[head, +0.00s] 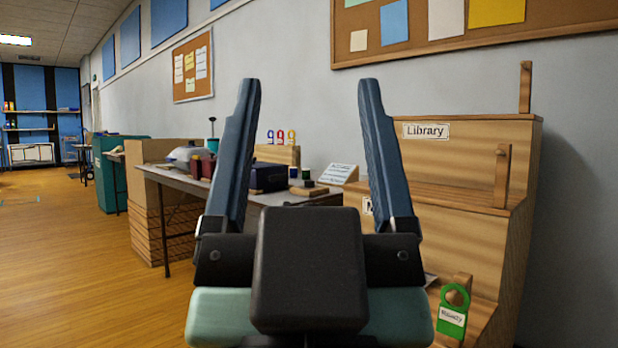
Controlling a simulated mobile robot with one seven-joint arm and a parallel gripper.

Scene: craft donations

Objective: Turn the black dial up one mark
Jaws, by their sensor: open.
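My gripper (309,84) is raised in front of the camera with its two blue-grey fingers wide apart, open and empty. I cannot make out a black dial. Between the fingers, further off, a dark blue-black box (268,177) stands on a grey table (180,181). A small dark piece (308,183) with a little green shows to its right; it is too small to tell what it is. My gripper and wrist hide the table's near right part.
A stepped wooden stand (465,165) labelled "Library" is close on the right, with upright pegs and a green tag (452,312) low down. A wooden box stack (162,225) stands at the table's left end. Open wooden floor (80,275) lies to the left.

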